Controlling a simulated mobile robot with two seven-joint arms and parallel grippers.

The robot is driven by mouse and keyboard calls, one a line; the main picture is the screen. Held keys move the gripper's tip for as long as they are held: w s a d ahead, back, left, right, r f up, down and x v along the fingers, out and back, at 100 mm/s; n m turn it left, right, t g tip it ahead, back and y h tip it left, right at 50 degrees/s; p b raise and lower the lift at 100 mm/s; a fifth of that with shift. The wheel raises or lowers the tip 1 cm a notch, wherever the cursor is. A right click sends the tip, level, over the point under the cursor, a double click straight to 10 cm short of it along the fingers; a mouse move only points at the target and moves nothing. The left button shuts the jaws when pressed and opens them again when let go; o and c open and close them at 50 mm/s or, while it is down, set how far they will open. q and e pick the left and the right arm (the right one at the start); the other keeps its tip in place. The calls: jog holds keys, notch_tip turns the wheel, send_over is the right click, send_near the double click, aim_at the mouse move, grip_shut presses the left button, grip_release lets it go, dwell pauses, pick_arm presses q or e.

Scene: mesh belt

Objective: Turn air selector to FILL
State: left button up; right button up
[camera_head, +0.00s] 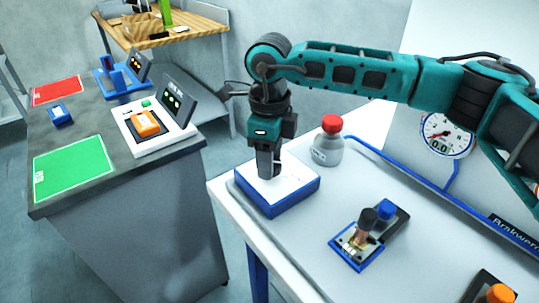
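A small unit with a blue rim (350,254) lies on the white table. It carries a dark and copper-coloured upright part (364,226) and a blue knob (386,209); it may be the air selector, but its lettering is too small to read. My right gripper (268,172) points straight down over a blue box with a white top (296,190), left of that unit. Its fingers look close together, and their tips are at or just above the white top. Whether they hold something is hidden. My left gripper is not in view.
A grey bottle with a red cap (328,147) stands behind the box. A gauge (445,134) and blue pipe (400,168) are at the back right. An orange knob (500,294) is at the lower right. A separate grey bench (120,170) stands left, across a gap.

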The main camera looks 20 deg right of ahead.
jog(key=c, duration=0.6)
